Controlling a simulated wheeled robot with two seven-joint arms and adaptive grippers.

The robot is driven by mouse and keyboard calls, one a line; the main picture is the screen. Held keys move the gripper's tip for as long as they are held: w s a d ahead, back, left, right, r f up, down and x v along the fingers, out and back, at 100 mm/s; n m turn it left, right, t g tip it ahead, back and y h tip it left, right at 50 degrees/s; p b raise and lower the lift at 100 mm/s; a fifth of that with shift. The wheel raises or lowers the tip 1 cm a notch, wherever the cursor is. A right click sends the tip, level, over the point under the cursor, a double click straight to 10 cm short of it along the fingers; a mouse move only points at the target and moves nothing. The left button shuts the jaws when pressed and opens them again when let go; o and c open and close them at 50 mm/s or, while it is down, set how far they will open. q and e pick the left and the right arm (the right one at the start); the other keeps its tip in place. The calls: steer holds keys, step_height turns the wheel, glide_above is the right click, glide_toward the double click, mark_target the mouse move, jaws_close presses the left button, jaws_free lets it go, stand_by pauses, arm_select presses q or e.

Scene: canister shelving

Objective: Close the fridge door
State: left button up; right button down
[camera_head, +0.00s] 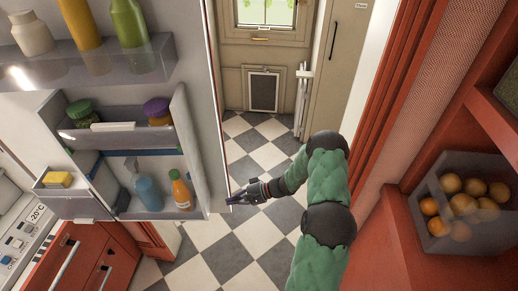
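The fridge door (197,72) stands open on the left of the head view, with its inner side and shelves facing me. Its free edge runs down the picture left of the centre. My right gripper (236,198) is at the lower part of this edge, with its fingertips touching or very near it. The fingers are small and dark, and I cannot tell whether they are open or shut. My green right arm reaches up from the bottom. My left gripper is out of view, and so is the fridge body.
The door shelves hold several bottles, jars and a yellow block (57,180). Red drawers (85,258) are at the lower left. A grey crate (418,222) of oranges sits in a red shelf at the right. The checkered floor (235,258) is clear.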

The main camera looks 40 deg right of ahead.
steer(key=w+d+r+t+h, duration=0.2)
steer(key=d+r+t, duration=0.5)
steer(key=d+r, duration=0.65)
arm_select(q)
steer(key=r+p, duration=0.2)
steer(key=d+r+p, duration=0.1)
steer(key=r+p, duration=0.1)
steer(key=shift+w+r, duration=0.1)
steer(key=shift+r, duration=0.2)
arm_select(e)
steer(key=w+a+f, duration=0.1)
steer(key=w+a, duration=0.4)
steer(key=shift+w+a+f, duration=0.15)
steer(key=shift+w+a, duration=0.25)
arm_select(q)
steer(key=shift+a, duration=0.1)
